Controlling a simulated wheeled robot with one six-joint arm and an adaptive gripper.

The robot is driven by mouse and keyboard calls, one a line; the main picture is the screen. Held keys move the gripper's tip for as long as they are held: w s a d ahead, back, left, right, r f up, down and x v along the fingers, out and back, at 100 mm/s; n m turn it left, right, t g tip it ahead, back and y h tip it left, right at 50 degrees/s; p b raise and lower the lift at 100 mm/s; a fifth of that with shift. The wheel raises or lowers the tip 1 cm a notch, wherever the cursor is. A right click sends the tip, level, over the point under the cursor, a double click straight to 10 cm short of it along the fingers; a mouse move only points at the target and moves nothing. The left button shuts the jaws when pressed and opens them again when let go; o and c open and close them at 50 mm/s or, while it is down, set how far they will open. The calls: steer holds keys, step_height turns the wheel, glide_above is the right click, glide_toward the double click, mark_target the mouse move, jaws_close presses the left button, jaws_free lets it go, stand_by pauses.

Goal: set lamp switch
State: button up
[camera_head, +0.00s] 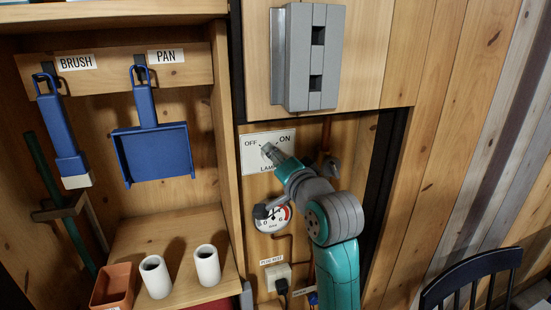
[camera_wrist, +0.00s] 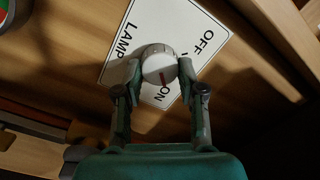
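The lamp switch is a round white-grey knob (camera_wrist: 159,68) on a white plate (camera_head: 251,153) marked OFF, ON and LAMP. In the wrist view, a red mark on the knob's face points down toward the side of the word ON. My gripper (camera_wrist: 159,73) has one finger on each side of the knob, and both pads seem to touch it. In the head view, my gripper (camera_head: 268,151) reaches the plate from the lower right and hides part of the lettering and the knob.
A grey block-like fixture (camera_head: 308,57) juts out just above the plate. A round gauge (camera_head: 272,219) and a socket (camera_head: 278,276) are below. A blue dustpan (camera_head: 153,152) and brush (camera_head: 62,135) hang at left. A dark chair (camera_head: 470,280) stands at lower right.

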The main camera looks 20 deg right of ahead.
steer(key=shift+n, duration=0.3)
steer(key=shift+a+r+n+g+h, duration=0.15)
steer(key=shift+n+h, duration=0.1)
steer(key=shift+n, duration=2.45)
steer(key=shift+a+f+n+g+h, duration=0.1)
steer(key=shift+n+g+h, duration=0.15)
steer(key=shift+n, duration=2.45)
steer(key=shift+a+r+n+g+h, duration=0.1)
steer(key=shift+n+h, duration=0.2)
steer(key=shift+n, duration=2.4)
steer(key=o, duration=1.1)
steer(key=shift+o, duration=0.2)
steer(key=shift+s, duration=0.1)
steer(key=s, duration=0.7)
steer(key=shift+s+r, duration=0.15)
steer(key=shift+r, duration=0.15)
